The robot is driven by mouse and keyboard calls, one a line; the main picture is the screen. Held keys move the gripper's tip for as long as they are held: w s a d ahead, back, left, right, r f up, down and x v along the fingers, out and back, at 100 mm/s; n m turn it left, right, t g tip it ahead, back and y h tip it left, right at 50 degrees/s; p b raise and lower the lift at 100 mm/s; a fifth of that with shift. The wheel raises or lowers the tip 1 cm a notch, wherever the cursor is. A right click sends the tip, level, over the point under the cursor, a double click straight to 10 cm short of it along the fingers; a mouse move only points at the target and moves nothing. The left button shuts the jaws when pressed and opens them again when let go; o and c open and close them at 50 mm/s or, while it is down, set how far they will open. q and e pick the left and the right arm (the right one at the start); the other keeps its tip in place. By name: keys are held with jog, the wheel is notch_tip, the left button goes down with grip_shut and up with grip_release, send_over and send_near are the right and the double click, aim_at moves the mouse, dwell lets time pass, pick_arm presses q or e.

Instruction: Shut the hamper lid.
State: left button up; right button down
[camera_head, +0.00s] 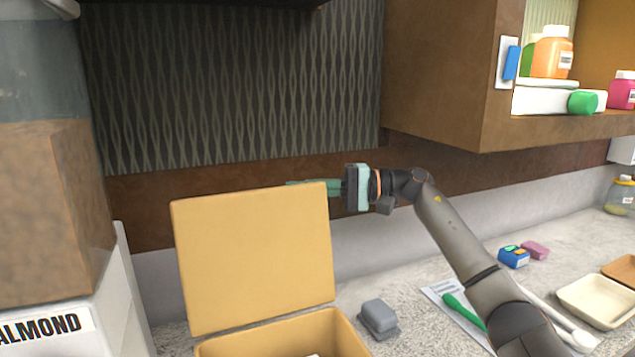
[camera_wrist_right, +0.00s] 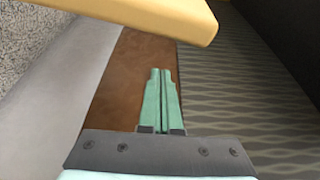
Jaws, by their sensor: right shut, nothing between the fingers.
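The yellow hamper (camera_head: 290,340) stands on the counter at the bottom of the head view, only its upper part showing. Its lid (camera_head: 252,258) is raised, close to upright, hinged at the hamper's back edge. My right gripper (camera_head: 312,185) is shut and empty at the lid's top edge, its fingers pointing left and partly behind that edge. In the right wrist view the closed fingers (camera_wrist_right: 162,75) point toward the yellow lid edge (camera_wrist_right: 150,12), with no clear contact visible. My left gripper is not in view.
A grey block-shaped object (camera_head: 379,318) sits just right of the hamper. A sheet with a green-handled tool (camera_head: 462,308) lies under my right arm. A cabinet (camera_head: 445,75) overhangs at upper right; a white bin labelled ALMOND (camera_head: 60,325) stands left.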

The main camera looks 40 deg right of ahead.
aim_at(282, 196)
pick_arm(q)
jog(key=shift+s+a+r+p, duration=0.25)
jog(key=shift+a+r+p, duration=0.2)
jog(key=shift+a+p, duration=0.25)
pick_arm(e)
jog(key=a, duration=0.2)
jog(key=s+a, duration=0.1)
jog(key=a, duration=0.1)
jog(key=shift+s+a, duration=0.1)
jog(key=shift+a, duration=0.25)
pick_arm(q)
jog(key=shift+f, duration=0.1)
